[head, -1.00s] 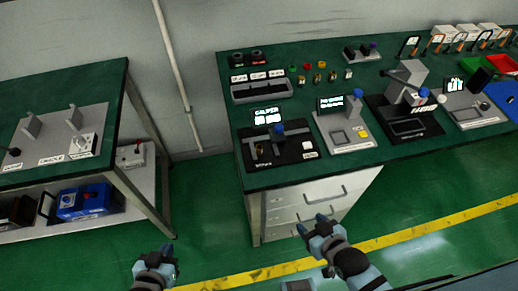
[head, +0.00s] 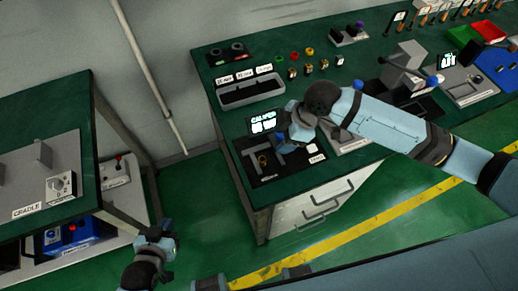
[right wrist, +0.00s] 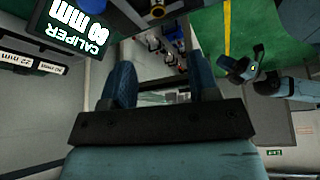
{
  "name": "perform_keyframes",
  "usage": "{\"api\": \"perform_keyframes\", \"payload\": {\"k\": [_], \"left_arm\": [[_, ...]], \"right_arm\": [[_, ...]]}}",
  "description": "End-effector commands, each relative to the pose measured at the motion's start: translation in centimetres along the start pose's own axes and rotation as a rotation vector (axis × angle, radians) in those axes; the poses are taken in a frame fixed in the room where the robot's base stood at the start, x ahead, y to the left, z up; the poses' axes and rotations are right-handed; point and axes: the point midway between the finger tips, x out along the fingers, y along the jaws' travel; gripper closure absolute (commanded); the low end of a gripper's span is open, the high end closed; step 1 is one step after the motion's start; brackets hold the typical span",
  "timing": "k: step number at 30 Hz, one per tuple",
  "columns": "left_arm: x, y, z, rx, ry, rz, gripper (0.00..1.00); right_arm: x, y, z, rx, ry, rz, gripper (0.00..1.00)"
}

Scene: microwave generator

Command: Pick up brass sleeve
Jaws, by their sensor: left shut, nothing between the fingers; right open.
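A small brass-coloured sleeve (head: 263,160) sits on the black caliper station (head: 285,171) at the bench's near left corner. Several small brass-coloured pieces (head: 309,68) stand in a row behind, too small to tell apart. My right gripper (head: 283,138) is open above the caliper station, just right of the sleeve and apart from it. Its two fingers show in the right wrist view (right wrist: 167,88) with nothing clear between them. A brownish round piece (right wrist: 157,10) shows at the top there. My left gripper (head: 160,240) is shut and empty, low over the floor between the benches.
More instruments (head: 404,68) fill the bench to the right. The left bench holds a cradle fixture (head: 60,190).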

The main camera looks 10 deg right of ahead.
Motion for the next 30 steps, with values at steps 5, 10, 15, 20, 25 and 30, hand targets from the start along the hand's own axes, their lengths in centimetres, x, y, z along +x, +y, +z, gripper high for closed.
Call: {"api": "perform_keyframes", "payload": {"k": [5, 10, 15, 20, 25, 30], "left_arm": [[0.0, 0.1, 0.0, -0.001, -0.001, 0.001, 1.0], [-0.4, 0.3, 0.0, -0.002, -0.006, 0.004, 1.0], [-0.6, 0.4, -0.1, -0.003, -0.009, 0.004, 1.0], [-0.7, 0.2, -0.2, -0.002, -0.007, 0.001, 1.0], [-0.8, -0.1, -0.6, -0.001, -0.004, -0.004, 1.0], [-1.2, -0.1, -1.5, 0.0, -0.001, -0.006, 1.0]], "right_arm": [[-0.8, 0.3, 0.8, -0.039, -0.055, -0.04, 0.45], [1.8, 0.1, 0.9, -0.039, -0.055, -0.045, 0.45], [5.1, 0.0, 1.0, -0.038, -0.055, -0.042, 0.45], [7.0, 0.0, 1.1, -0.039, -0.055, -0.04, 0.45], [8.1, -0.1, 0.9, -0.038, -0.053, -0.041, 0.45], [10.6, -0.1, 0.3, -0.038, -0.055, -0.041, 0.45]]}}
